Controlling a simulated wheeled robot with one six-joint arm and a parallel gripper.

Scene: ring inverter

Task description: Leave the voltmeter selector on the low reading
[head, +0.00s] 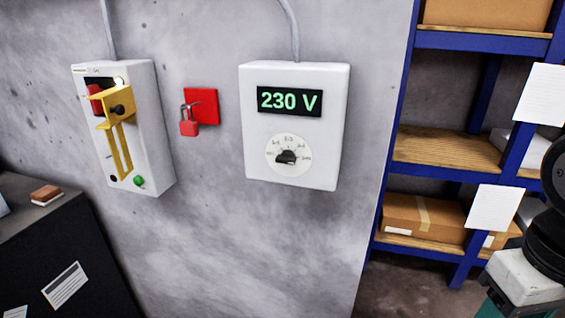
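The voltmeter (327,144) is a white box on the grey wall, near the middle of the head view. Its black display (290,101) reads 230 V in green. Below it, the selector (287,157) is a dark knob on a round pale dial with small markings around its upper half. The markings are too small to read surely, and I cannot tell exactly which one the knob points at. Nothing touches the selector. My gripper is not in view; a dark part of my arm shows at the right edge.
Left of the voltmeter, a red padlock (189,128) hangs at a red plate. Further left is a switch box (157,150) with a yellow lever (127,150). A dark cabinet (95,270) stands lower left. Blue shelving (455,243) with cartons stands right. The wall below the voltmeter is clear.

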